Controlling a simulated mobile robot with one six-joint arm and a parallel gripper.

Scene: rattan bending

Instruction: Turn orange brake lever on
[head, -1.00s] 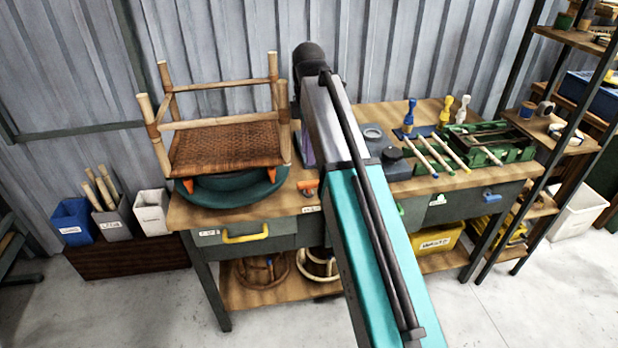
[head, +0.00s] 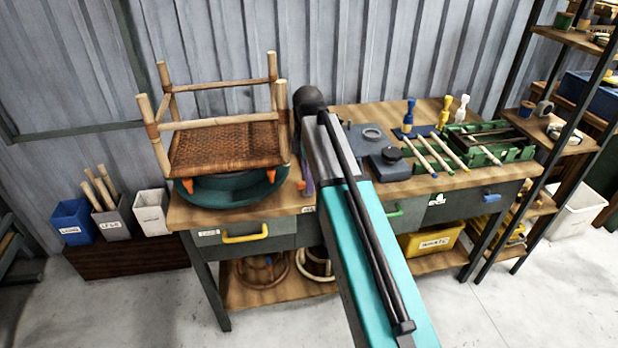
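A teal round turntable (head: 232,190) sits on the left of the workbench. A wooden stool frame with a woven brown seat (head: 225,147) stands on it, between orange clamps (head: 273,175). A small orange piece, which looks like the brake lever (head: 300,184), shows at the right of the turntable, just left of my arm; most of it is covered. My arm reaches over the bench from the front, its dark wrist at the back. Below the wrist, a narrow dark and purple part of my gripper (head: 306,170) hangs close to the orange piece. Its fingertips are hidden, and contact cannot be told.
Right of my arm are a grey block with a round top (head: 372,137), a dark weight (head: 389,158), several rods and a green tray (head: 490,145). Drawers with a yellow handle (head: 245,236) and a blue handle (head: 492,198) front the bench. A shelf rack stands at right.

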